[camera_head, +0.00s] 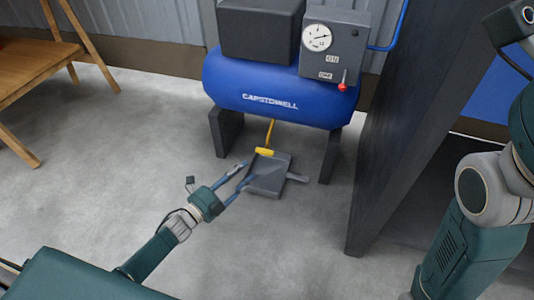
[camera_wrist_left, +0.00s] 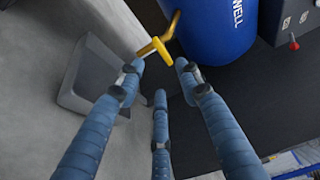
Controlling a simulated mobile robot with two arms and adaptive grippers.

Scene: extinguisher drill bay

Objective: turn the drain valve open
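The drain valve's yellow handle (camera_head: 264,152) hangs on a yellow stem below the blue tank (camera_head: 270,85) marked CAPSTOWELL. My left gripper (camera_head: 247,172) is just left of and nearer than the handle, its blue fingers spread. In the left wrist view the yellow handle (camera_wrist_left: 156,47) shows just beyond the fingertips (camera_wrist_left: 160,74), with nothing held between them. Whether a finger touches the handle, I cannot tell. My right arm stands at the right edge of the head view; its gripper is out of view.
A grey drip pan (camera_head: 267,178) lies on the floor under the valve. The tank's dark legs (camera_head: 328,157) flank it. A dark panel (camera_head: 400,110) stands to the right. A control box with a gauge (camera_head: 317,38) and red-tipped lever (camera_head: 342,86) is above. A wooden table (camera_head: 35,65) is left.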

